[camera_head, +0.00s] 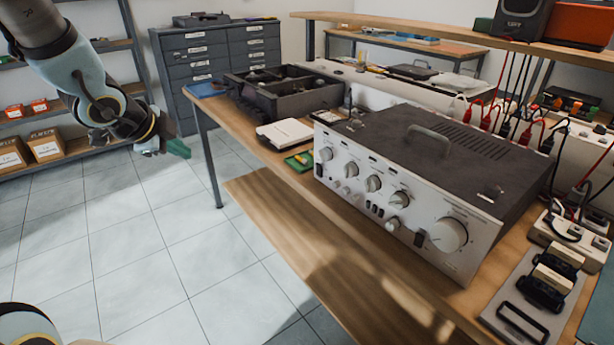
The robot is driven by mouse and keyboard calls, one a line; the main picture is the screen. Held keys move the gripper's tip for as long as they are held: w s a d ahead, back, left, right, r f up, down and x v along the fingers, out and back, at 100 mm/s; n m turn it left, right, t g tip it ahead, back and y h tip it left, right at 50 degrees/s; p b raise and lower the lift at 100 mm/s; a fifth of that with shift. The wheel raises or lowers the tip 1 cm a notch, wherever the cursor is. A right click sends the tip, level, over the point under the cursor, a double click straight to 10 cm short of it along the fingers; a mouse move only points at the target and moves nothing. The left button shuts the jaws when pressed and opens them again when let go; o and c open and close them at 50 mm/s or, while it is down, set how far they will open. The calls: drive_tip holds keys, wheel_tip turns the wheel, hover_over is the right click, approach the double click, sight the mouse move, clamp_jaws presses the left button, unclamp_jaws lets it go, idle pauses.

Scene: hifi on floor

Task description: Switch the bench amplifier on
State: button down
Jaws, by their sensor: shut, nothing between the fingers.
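The bench amplifier (400,214) is a wide box with a silver front panel and a dark top with a handle and vent slots. It stands on the wooden bench (236,128), its front facing the lower left. The panel carries several round knobs, the largest (448,235) at the right end. A dark switch-like part (420,239) sits left of that knob, and another dark part (319,170) is at the panel's left end. Its switch position is too small to tell. My gripper (178,149) is shut and empty, over the floor at upper left, well away from the amplifier.
A dark divided tray (262,101), a white device (285,134) and a small green board (299,161) lie left of the amplifier. Red and black cables (505,125) hang behind it. A plate with dark blocks (526,312) lies at right. The floor (150,240) before the bench is clear.

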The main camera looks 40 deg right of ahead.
drive_tip(key=s+d+f+m+g+h+b, duration=0.1)
drive_tip(key=s+d+m+g+h, duration=0.2)
drive_tip(key=s+d+m, duration=0.8)
drive_tip(key=d+m+g, duration=0.1)
drive_tip(key=g, duration=0.1)
drive_tip(key=shift+s+d+f+g+h, duration=0.2)
drive_tip(key=shift+s+f+g+h, duration=0.1)
drive_tip(key=shift+s+f+g, duration=0.1)
approach(318, 169)
drive_tip(key=a+f+x, duration=0.1)
drive_tip(key=x, duration=0.4)
drive_tip(key=shift+d+r+p, duration=0.15)
drive_tip(key=shift+d+p, duration=0.3)
drive_tip(key=shift+d, duration=0.35)
drive_tip(key=shift+d, duration=0.1)
